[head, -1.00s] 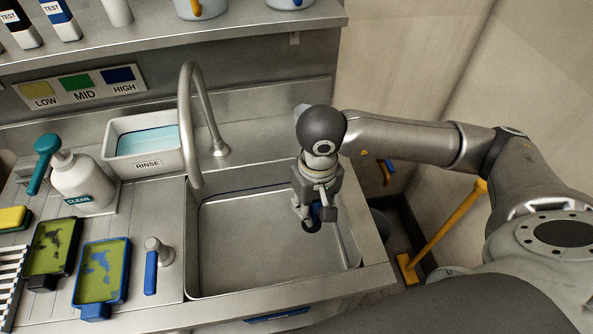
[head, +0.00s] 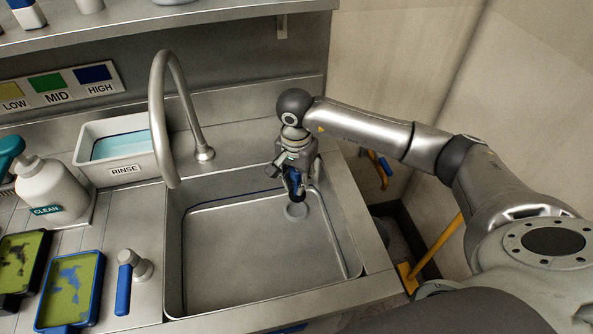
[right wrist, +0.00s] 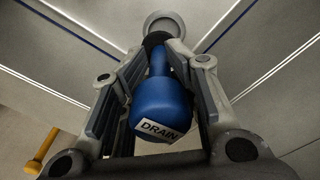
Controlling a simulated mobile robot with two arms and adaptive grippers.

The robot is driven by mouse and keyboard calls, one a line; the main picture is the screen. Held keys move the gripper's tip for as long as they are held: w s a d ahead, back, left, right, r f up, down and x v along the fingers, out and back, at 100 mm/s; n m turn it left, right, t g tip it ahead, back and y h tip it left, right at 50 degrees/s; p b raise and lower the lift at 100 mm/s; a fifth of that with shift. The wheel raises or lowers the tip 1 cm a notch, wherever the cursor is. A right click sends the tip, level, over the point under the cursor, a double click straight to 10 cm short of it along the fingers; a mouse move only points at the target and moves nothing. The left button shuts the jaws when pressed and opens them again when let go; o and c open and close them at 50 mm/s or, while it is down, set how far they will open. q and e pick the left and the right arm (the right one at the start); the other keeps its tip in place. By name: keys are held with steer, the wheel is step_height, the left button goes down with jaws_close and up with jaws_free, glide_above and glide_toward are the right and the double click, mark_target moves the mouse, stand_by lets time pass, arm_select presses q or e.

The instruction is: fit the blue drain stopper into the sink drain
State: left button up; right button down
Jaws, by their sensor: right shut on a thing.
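My right gripper (head: 297,184) reaches down into the back right part of the sink (head: 245,262). It is shut on the blue drain stopper (head: 292,182). In the right wrist view the stopper (right wrist: 160,104) sits between the two fingers, its label "DRAIN" facing the camera and its dark end pointing away towards the drain. The round grey drain (head: 296,211) shows on the sink floor just below the gripper. It also shows in the right wrist view (right wrist: 165,19), partly behind the stopper's dark end. I cannot tell whether the stopper touches the drain. My left gripper is not in view.
A curved faucet (head: 160,110) arches over the sink's back left. The sink's middle and front are clear.

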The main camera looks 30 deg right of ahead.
steer(key=shift+w+d+r+m, duration=0.2)
steer(key=shift+w+r+m, duration=0.2)
steer(key=shift+w, duration=0.15)
steer(key=shift+f, duration=0.1)
steer(key=shift+b, duration=0.35)
step_height(320, 180, down, 7)
steer(key=b, duration=0.6)
steer(key=shift+s+b, duration=0.1)
steer(key=shift+b, duration=0.65)
stand_by(1.2)
steer(key=shift+f+b, duration=0.8)
steer(key=shift+b, duration=0.05)
stand_by(0.5)
steer(key=c, duration=1)
jaws_free()
